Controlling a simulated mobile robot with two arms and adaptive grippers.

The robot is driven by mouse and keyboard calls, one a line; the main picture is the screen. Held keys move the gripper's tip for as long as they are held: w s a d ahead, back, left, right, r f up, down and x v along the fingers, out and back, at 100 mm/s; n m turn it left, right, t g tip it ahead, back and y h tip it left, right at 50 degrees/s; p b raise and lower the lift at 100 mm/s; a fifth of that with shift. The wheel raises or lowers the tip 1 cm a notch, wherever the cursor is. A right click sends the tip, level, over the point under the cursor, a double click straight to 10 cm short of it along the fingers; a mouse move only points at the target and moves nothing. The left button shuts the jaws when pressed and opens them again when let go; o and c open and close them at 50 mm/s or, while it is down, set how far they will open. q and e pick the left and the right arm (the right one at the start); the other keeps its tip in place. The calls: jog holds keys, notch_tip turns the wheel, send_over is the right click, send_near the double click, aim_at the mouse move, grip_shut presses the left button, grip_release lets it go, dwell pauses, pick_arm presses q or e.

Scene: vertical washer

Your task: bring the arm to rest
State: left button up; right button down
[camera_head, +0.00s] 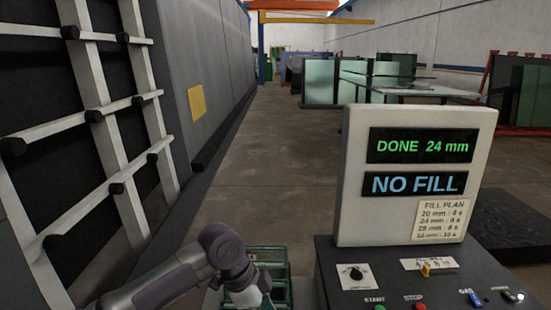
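My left arm (190,275) comes in from the lower left, and its wrist bends down toward the bottom edge. The pale end of the wrist is in front of a green crate (268,254), just left of the control console (330,262). The fingers of my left gripper cannot be made out. My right arm and gripper are not in view. The white display panel (418,119) on the console reads "DONE 24 mm" in green and "NO FILL" in blue. A fill plan label (443,220) is on its lower right.
The console carries a black knob (356,273), a yellow switch (426,270), a green start button (379,308) and a red stop button (421,307). A tilted roller rack (125,120) fills the left side. Bare floor (260,180) runs down the middle. Glass panels (321,82) stand farther back.

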pick_arm(q)
jog(key=s+d+f+n+t+h, duration=0.15)
jog(key=s+f+n, duration=0.25)
jog(key=s+f, duration=0.7)
jog(key=s+a+f+n+t+y, duration=0.1)
jog(key=s+a+f+n+y, duration=0.15)
jog(key=s+a+n, duration=0.5)
jog(key=s+a+f+n+t+y, duration=0.1)
jog(key=s+a+n+y, duration=0.3)
jog(key=s+a, duration=0.65)
notch_tip(320, 180, down, 35)
jog(key=s+a+g+b, duration=0.1)
jog(key=a+b, duration=0.1)
jog(key=b, duration=0.4)
jog(key=s+a+f+g+b, duration=0.1)
jog(key=s+a+f+b, duration=0.2)
jog(key=s+f, duration=1.2)
notch_tip(320, 180, down, 3)
jog(key=shift+s+r+b, duration=0.1)
jog(key=shift+s+b, duration=0.3)
jog(key=shift+b, duration=0.1)
jog(key=shift+g, duration=0.25)
jog(key=shift+c, duration=1.2)
jog(key=shift+s+a, duration=0.1)
jog(key=shift+s, duration=0.05)
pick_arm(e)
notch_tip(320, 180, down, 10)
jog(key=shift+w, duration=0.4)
